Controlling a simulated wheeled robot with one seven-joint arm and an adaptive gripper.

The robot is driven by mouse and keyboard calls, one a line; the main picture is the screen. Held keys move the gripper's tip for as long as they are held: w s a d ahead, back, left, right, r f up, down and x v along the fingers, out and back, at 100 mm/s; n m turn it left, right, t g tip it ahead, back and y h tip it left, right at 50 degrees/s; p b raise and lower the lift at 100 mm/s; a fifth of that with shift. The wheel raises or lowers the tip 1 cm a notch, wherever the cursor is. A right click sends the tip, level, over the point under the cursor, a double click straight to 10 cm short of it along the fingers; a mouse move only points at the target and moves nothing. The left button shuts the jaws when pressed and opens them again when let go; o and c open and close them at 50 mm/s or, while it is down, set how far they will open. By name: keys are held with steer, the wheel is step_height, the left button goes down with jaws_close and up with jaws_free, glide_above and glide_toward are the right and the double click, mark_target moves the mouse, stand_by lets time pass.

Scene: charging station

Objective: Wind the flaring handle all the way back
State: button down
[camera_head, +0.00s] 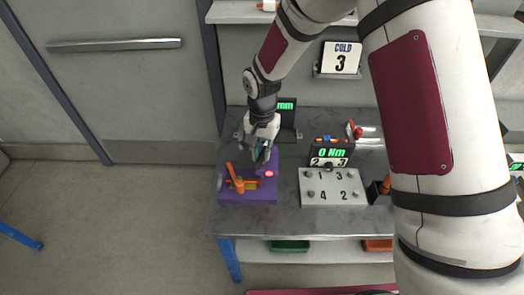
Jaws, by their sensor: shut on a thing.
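My gripper (262,154) points down over the back right of a purple block (232,196) at the table's left end. Its fingers are shut on a small part there, which I take to be the flaring handle; the fingers mostly hide it, and I cannot tell how far it is wound. An orange T-shaped lever (236,179) stands at the block's left, apart from the gripper. A pinkish-red round spot (269,174) shows on the block just in front of the fingers.
A green "mm" display (286,106) stands close behind my gripper. To the right are a "0 Nm" display (330,153) and a pale numbered plate (316,196) with several bolts. My arm covers the table's right part. The table's front strip is clear.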

steer(key=shift+n, duration=0.4)
steer(key=n+b, duration=0.1)
steer(key=n, duration=0.3)
steer(key=shift+w+n, duration=0.1)
steer(key=shift+n, duration=0.2)
steer(key=n+b, duration=0.1)
steer(key=n, duration=0.3)
steer(key=n+b, duration=0.1)
steer(key=n, duration=0.4)
steer(key=n+b, duration=0.1)
steer(key=n, duration=0.3)
steer(key=shift+n, duration=0.4)
steer(key=c, duration=1.6)
jaws_free()
steer(key=shift+o, duration=0.2)
steer(key=shift+r, duration=0.15)
